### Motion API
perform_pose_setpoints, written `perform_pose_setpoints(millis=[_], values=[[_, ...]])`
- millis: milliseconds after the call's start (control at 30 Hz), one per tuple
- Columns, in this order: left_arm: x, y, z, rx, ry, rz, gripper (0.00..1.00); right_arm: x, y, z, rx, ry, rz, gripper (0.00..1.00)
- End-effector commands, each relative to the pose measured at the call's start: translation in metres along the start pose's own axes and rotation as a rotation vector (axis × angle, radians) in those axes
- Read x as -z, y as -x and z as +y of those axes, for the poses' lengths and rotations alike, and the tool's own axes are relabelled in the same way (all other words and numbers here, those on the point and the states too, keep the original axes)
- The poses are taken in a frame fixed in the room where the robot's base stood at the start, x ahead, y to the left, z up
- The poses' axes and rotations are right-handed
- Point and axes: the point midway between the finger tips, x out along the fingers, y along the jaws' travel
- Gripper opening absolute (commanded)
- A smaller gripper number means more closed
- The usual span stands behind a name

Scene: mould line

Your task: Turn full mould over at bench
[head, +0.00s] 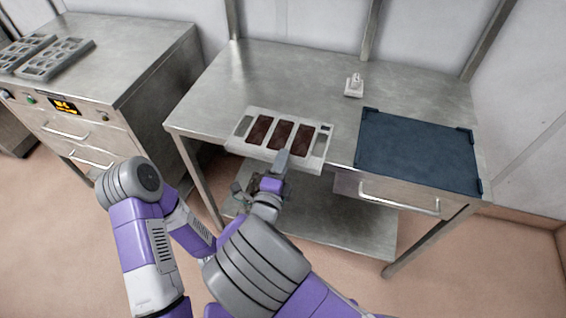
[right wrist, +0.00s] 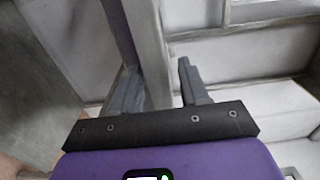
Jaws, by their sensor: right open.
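A pale grey mould (head: 233,143) lies at the front edge of the steel bench (head: 290,75), its near side at or slightly over the edge. Its three middle cells hold dark brown filling; the two end cells look pale. My right gripper (head: 281,161) is at the mould's near side, its finger overlapping the rim in the picture. In the right wrist view its two fingers (right wrist: 160,88) stand apart, with a pale upright strip between them; I cannot tell whether that is the mould. A dark grey part left of my right wrist may be my left gripper; its fingers are not clear.
A dark blue mat or tray (head: 415,150) with raised corners lies on the bench's right. A small white object (head: 354,86) stands towards the back. Left of the bench is a steel cabinet (head: 150,60) with grey moulds (head: 55,60) on top. The bench's back left is clear.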

Motion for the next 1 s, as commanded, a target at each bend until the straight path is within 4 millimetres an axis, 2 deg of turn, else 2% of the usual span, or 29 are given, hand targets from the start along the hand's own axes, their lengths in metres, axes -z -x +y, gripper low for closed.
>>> perform_pose_setpoints(millis=[233, 800, 1000], values=[[0.0001, 0.0002, 0.0001, 0.000, 0.000, 0.000, 0.43, 0.0000, -0.0005, -0.0005, 0.000, 0.000, 0.000, 0.45], [0.0001, 0.0003, 0.0001, 0.000, 0.000, 0.000, 0.43, -0.0001, -0.0003, -0.0007, 0.001, 0.000, 0.000, 0.01], [0.0001, 0.0003, 0.0001, 0.000, 0.000, 0.000, 0.43, -0.0001, -0.0004, -0.0009, 0.002, 0.000, 0.000, 0.00]])
